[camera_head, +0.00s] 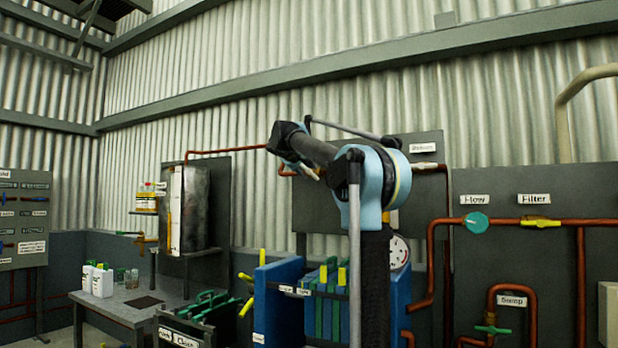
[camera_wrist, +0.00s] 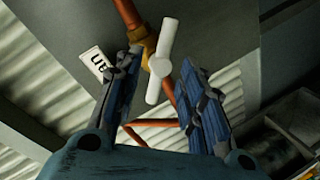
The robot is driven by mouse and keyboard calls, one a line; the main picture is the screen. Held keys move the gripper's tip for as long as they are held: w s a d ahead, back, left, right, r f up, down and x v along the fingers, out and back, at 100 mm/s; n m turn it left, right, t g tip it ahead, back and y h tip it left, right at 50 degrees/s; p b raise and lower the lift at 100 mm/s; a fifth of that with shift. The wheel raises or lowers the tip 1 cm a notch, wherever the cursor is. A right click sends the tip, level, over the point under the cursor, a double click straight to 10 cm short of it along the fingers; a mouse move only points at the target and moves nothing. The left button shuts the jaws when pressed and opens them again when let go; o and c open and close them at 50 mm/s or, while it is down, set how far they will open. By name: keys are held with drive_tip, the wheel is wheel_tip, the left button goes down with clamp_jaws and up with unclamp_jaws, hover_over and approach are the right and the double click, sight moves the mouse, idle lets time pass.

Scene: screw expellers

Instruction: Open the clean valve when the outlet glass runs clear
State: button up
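In the wrist view my gripper (camera_wrist: 160,62) is open. Its two blue-grey fingers stand apart, left and right of a white lever handle (camera_wrist: 163,60). The handle sits on a brass valve body (camera_wrist: 149,45) on a copper pipe (camera_wrist: 127,14). I cannot tell whether the fingers touch the handle. A white label (camera_wrist: 96,63) beside it is partly hidden by the left finger, and only its last letters show. No valve clearly labelled clean and no outlet glass can be picked out.
Right, a teal Flow valve (camera_head: 475,222) and yellow Filter handle (camera_head: 540,222) share a copper pipe; a green-handled valve (camera_head: 493,330) sits below. A blue filter press (camera_head: 277,299) stands near my arm. Left, a bench (camera_head: 118,310) holds white bottles (camera_head: 102,283).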

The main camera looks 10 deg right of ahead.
sight(309, 171)
drive_tip(key=shift+x, duration=2.45)
drive_tip(key=shift+c, duration=0.5)
clamp_jaws()
